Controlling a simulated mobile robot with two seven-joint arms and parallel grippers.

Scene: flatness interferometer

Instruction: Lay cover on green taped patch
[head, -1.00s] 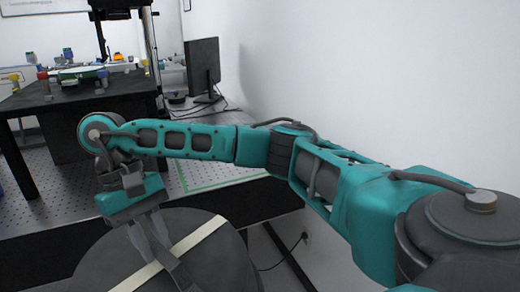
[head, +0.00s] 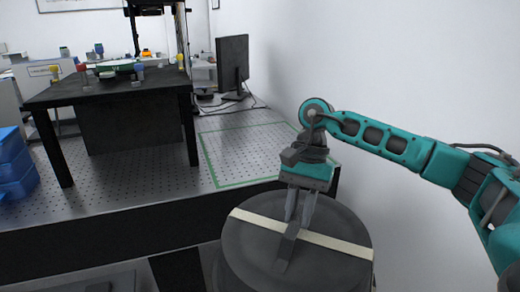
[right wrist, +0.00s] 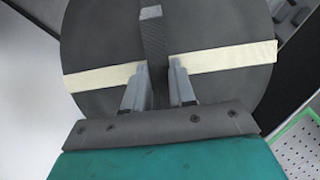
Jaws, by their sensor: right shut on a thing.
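The cover (head: 250,243) is a dark grey round piece with a cream stripe and a bar handle (head: 287,250) across its top. My right gripper (head: 297,226) is shut on the handle. The cover is in front of the table's front edge, nearer to me than the patch. The green taped patch (head: 240,150) is a green outline on the perforated table top, behind and left of the gripper. It looks empty; its right front part is hidden by my gripper. In the right wrist view the cover (right wrist: 105,40) fills the top, beneath the fingers. My left gripper is out of view.
A black raised platform (head: 120,90) on legs stands left of the patch, with small optical parts on top. A monitor (head: 232,62) and cables are behind the patch. A white wall (head: 400,70) closes the right side. Blue bins (head: 15,165) are at the far left.

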